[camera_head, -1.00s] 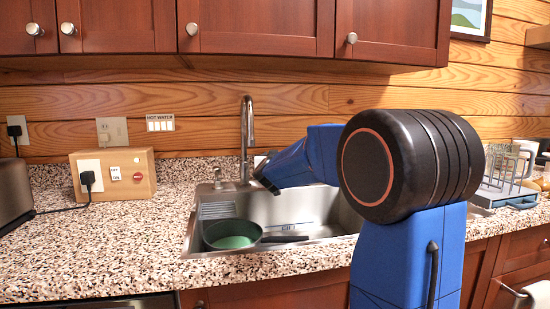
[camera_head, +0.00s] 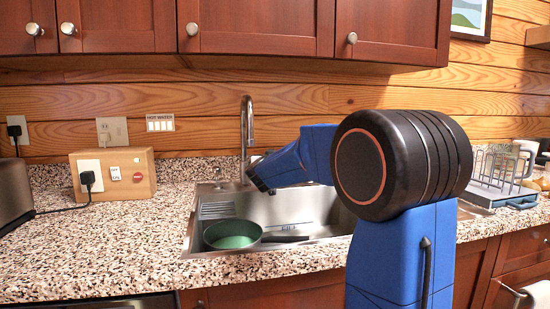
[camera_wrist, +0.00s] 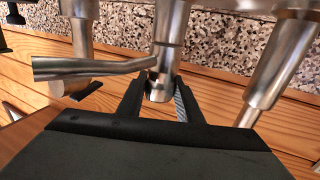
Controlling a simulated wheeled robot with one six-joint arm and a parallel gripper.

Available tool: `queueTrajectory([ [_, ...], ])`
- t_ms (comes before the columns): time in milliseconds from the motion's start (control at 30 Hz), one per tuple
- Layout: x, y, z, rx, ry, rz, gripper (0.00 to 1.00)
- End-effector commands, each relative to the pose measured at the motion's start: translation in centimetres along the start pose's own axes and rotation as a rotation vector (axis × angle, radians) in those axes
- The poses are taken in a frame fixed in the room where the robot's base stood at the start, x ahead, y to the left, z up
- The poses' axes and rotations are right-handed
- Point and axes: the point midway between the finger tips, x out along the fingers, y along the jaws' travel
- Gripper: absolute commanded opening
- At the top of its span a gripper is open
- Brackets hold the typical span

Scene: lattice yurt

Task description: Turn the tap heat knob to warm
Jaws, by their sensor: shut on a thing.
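The tap (camera_head: 247,125) rises as a tall curved metal spout at the back of the sink. In the wrist view, metal tap parts hang from the top of the picture. My gripper (camera_wrist: 157,84) is shut on a short metal cylinder, which appears to be the tap heat knob (camera_wrist: 160,88), with one dark finger on each side. A flat metal lever (camera_wrist: 95,67) reaches toward the knob from the left. No clear heat marking can be read on the knob. In the head view, my blue arm reaches toward the tap's base and hides the knob and fingertips.
The sink (camera_head: 310,215) holds a dark pan (camera_head: 230,245) with a green inside. A dish rack (camera_head: 495,180) stands at the right. A wooden box (camera_head: 135,175) with a plug stands left, below a panel marked hot water (camera_head: 160,122). Cabinets (camera_head: 260,25) hang above.

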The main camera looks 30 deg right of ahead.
Motion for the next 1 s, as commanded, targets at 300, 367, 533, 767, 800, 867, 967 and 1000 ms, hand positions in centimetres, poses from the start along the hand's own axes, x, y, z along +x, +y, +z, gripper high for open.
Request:
queueTrajectory([
  [300,-0.01,-0.20,0.08,0.001,-0.001,0.162,0.00],
  [367,0.00,-0.26,0.09,0.001,-0.002,0.197,0.00],
  [533,0.01,-0.23,0.11,-0.001,-0.001,0.300,0.00],
  [767,0.03,-0.11,0.11,0.000,-0.001,0.397,0.00],
  [800,0.02,-0.09,0.09,0.000,-0.001,0.408,0.00],
  [867,0.01,-0.09,0.06,-0.001,-0.001,0.419,0.00],
  [967,-0.02,-0.05,0.02,-0.001,0.000,0.431,0.00],
  [1000,-0.02,-0.04,0.02,-0.001,0.000,0.434,0.00],
])
